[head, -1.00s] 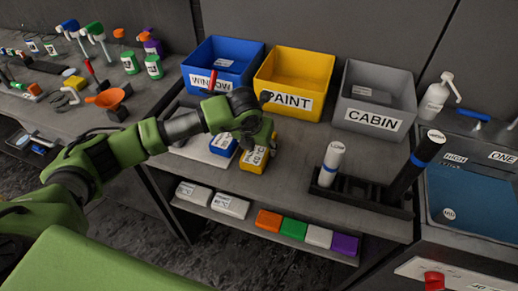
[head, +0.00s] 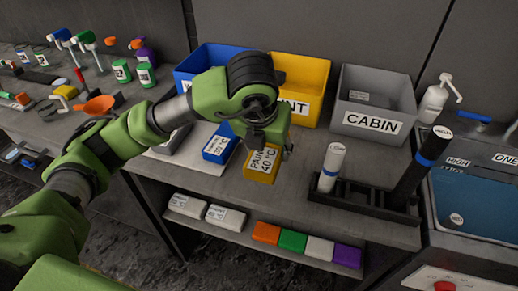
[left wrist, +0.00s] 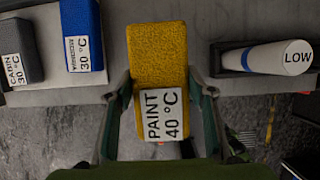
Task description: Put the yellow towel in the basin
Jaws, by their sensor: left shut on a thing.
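The yellow towel (head: 260,168) is a folded block labelled PAINT 40 °C, at the front of the middle counter. It fills the centre of the left wrist view (left wrist: 157,55). My left gripper (head: 267,150) is over it, and in the left wrist view its fingers (left wrist: 163,92) are on both sides of the towel, shut on it. I cannot tell whether the towel is clear of the counter. A blue basin (head: 470,206) is at the right. My right gripper is not in view.
A blue towel (head: 219,147) lies left of the yellow one. Blue, yellow (head: 312,75) and grey (head: 375,98) bins stand behind. A rack with a white cylinder (head: 331,165) and a black one (head: 421,160) lies between towel and basin. Folded cloths (head: 265,233) fill the lower shelf.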

